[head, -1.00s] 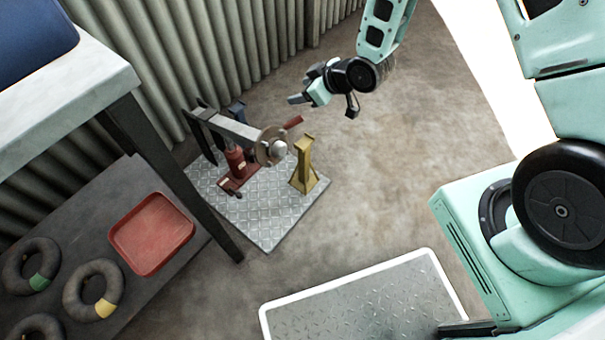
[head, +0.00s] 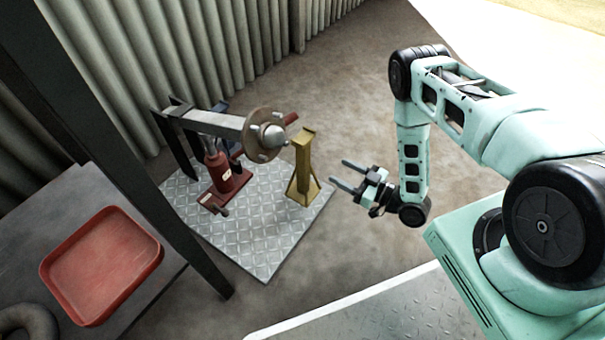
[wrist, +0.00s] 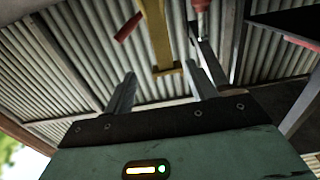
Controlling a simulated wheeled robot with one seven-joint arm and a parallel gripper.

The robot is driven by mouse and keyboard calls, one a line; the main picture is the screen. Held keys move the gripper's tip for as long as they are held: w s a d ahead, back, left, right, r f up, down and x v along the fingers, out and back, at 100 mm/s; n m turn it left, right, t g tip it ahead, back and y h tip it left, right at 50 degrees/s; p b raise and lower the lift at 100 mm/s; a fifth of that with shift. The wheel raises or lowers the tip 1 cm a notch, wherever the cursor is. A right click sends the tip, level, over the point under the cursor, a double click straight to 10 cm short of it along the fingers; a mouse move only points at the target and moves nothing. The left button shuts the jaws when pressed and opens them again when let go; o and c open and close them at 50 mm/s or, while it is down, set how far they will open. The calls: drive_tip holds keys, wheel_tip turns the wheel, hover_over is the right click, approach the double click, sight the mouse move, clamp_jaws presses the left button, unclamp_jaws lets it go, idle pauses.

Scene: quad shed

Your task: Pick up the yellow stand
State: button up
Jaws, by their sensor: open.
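The yellow stand (head: 303,172) stands upright on the right part of a metal tread plate, its splayed base down and a narrow post up. My gripper (head: 339,172) is just to the right of the stand in the head view, its two fingers apart and pointing toward it. There is a visible gap between the fingertips and the stand. In the wrist view the yellow stand (wrist: 156,38) shows beyond and between the open fingers (wrist: 160,72), with nothing held. Part of the stand is cut off by the top edge there.
A dark table post (head: 140,190) and red tray (head: 102,264) are further left. Open floor (head: 350,100) lies behind.

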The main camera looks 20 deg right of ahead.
sight(308, 155)
drive_tip(key=b+x, duration=0.4)
drive_tip(key=x, duration=0.5)
drive_tip(key=shift+w+a+f+b, duration=0.1)
drive_tip(key=shift+w+a+b, duration=0.2)
drive_tip(key=shift+b, duration=0.1)
drive_tip(key=b+x, duration=0.3)
drive_tip(key=x, duration=0.1)
drive_tip(key=shift+w+a+b, duration=0.2)
drive_tip(key=shift+a+b, duration=0.1)
drive_tip(key=shift+b, duration=0.05)
drive_tip(key=shift+w+a+r, duration=0.3)
drive_tip(key=shift+w+r, duration=0.05)
drive_tip(key=shift+w, duration=0.2)
drive_tip(key=shift+c, duration=0.3)
clamp_jaws()
